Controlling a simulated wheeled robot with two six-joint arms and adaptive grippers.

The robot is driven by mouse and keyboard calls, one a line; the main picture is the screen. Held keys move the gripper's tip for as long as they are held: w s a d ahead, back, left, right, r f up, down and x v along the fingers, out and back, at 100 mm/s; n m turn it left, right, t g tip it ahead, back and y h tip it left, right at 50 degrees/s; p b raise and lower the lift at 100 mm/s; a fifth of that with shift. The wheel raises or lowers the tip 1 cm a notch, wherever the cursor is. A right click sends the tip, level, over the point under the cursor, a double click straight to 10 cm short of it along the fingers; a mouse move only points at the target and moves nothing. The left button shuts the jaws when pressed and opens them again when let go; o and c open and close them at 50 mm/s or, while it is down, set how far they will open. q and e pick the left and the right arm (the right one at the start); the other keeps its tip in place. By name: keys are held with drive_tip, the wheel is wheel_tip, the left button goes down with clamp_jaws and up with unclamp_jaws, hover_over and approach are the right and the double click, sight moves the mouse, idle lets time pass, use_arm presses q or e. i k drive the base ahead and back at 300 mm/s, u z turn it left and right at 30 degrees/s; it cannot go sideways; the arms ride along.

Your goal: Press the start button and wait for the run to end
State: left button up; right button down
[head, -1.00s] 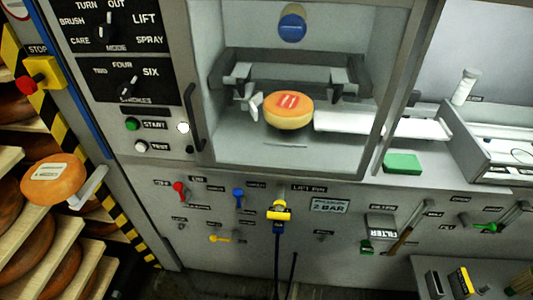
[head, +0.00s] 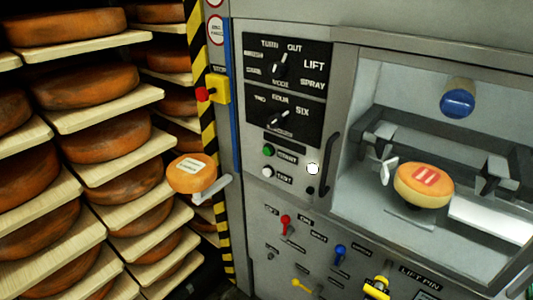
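The green start button (head: 268,151) is on the control panel of the grey machine, beside its START label. A white test button (head: 268,172) is just below it. A round white lamp or knob (head: 312,168) is to the right. An orange cheese wheel (head: 424,185) with a red label lies inside the machine's chamber, near a small white propeller-like part (head: 382,171). Neither of my grippers is in view, and nothing touches the start button.
Shelves of cheese wheels (head: 102,137) fill the left. A labelled cheese (head: 192,173) sits on a grey bracket beside the striped post. A red stop button (head: 203,94) on a yellow box is above. Two dials (head: 279,68) and coloured valves (head: 286,223) are on the machine.

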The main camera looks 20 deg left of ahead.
sight(268, 151)
drive_tip(key=z, duration=0.05)
drive_tip(key=k, duration=0.65)
drive_tip(key=z, duration=0.6)
drive_tip(key=i, duration=1.1)
drive_tip(key=u, duration=0.5)
